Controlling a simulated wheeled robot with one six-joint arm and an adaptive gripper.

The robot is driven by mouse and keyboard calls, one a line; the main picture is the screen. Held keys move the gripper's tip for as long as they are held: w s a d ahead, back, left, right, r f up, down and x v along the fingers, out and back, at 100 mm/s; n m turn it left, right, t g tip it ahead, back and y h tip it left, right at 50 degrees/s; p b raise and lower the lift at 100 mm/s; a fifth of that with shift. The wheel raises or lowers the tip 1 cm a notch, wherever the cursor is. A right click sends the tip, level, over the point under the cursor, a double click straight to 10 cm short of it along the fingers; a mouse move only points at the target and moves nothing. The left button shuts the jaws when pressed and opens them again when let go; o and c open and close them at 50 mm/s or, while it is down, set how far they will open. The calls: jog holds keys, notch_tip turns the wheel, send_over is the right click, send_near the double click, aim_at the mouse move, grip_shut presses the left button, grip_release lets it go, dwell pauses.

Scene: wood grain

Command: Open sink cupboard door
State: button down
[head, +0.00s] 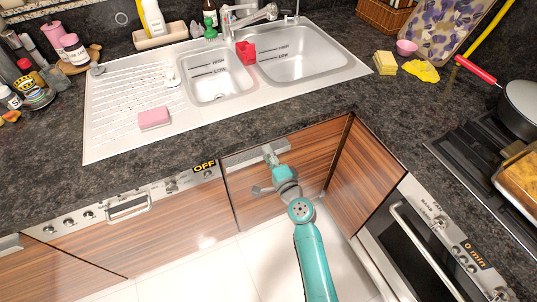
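The wood-grain sink cupboard door (250,205) is below the worktop under the sink, in the lower middle of the head view. It looks shut or nearly so. A pale metal handle strip (241,160) runs along its top edge. My teal arm reaches up from the bottom of the picture. My gripper (269,153) is at this strip and overlaps it in the view. The fingers are small and partly hidden, so I cannot tell whether they are open, shut or touching the strip. My arm hides part of the door.
A dishwasher front (130,235) with a handle and an "OFF" display is left of the door. A wood-grain panel (370,170) stands at right angles on the right, beside an oven (425,250). The stone worktop (215,140) overhangs above. White floor (200,280) is clear in front.

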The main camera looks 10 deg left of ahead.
jog(key=shift+f, duration=0.1)
jog(key=s+d+n+g+y, duration=0.3)
jog(key=s+d, duration=0.3)
jog(key=d, duration=0.4)
jog(key=s+d+n+g+y, duration=0.4)
jog(key=s+d+g, duration=0.2)
jog(key=d, duration=0.4)
jog(key=shift+f+n, duration=0.15)
jog(key=shift+n, duration=0.15)
jog(key=c, duration=1.1)
grip_release()
jog(key=shift+c, duration=0.2)
jog(key=shift+o, duration=0.9)
jog(key=v, duration=1.1)
jog(key=shift+d, duration=0.45)
